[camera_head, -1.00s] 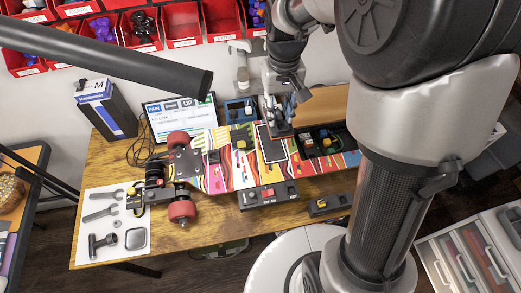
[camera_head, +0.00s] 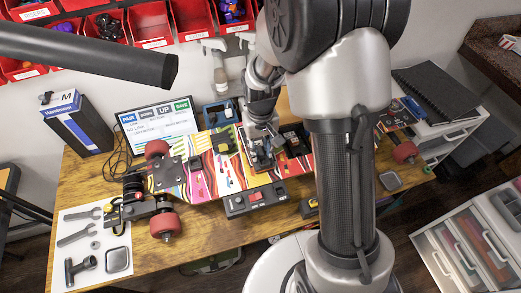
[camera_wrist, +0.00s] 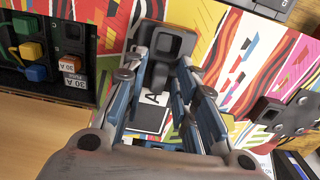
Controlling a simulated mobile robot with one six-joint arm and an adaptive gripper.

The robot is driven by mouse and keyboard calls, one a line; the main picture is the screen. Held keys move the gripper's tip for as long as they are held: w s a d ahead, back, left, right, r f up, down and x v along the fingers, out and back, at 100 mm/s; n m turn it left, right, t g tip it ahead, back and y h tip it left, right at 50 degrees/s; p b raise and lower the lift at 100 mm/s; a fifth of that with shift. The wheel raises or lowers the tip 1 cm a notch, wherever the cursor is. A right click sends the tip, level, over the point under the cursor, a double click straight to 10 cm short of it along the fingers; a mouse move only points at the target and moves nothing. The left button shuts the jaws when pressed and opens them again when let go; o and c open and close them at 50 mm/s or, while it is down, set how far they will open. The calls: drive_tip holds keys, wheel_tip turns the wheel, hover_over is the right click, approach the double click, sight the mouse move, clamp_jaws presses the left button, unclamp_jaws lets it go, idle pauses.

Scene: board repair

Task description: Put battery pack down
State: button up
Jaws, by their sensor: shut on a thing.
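The battery pack (camera_wrist: 168,45) is a dark block with orange edging, seen from above in the wrist view. My gripper (camera_wrist: 160,70) is shut on it, with a blue-sided finger on each side. A white label with the letter A shows between the fingers. In the head view my gripper (camera_head: 270,132) points down at the dark, pale-rimmed bay in the colourful board (camera_head: 225,172). The dark battery pack (camera_head: 262,158) shows at that bay. I cannot tell whether it rests on the bay floor, as fingers hide part of it.
An open compartment with coloured connectors (camera_wrist: 35,55) lies left of the pack in the wrist view. A switch box (camera_head: 240,203) stands at the board's front edge. A monitor (camera_head: 155,125) and red bins (camera_head: 195,18) are behind. Tools lie on a white mat (camera_head: 100,262).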

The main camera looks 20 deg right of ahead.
sight(261, 151)
drive_tip(key=shift+f, duration=0.25)
drive_tip(key=shift+f, duration=0.15)
drive_tip(key=o, duration=1.1)
drive_tip(key=shift+c, duration=0.2)
wheel_tip(261, 151, up, 13)
drive_tip(key=p, duration=0.4)
drive_tip(key=s+r+t, duration=0.2)
drive_tip(key=s+r, duration=0.5)
drive_tip(key=s, duration=0.3)
drive_tip(key=s+r+t, duration=0.2)
drive_tip(key=s+r, duration=0.5)
drive_tip(key=s, duration=0.3)
drive_tip(key=shift+a+r+t, duration=0.25)
drive_tip(key=shift+a+t, duration=0.05)
drive_tip(key=shift+a, duration=0.05)
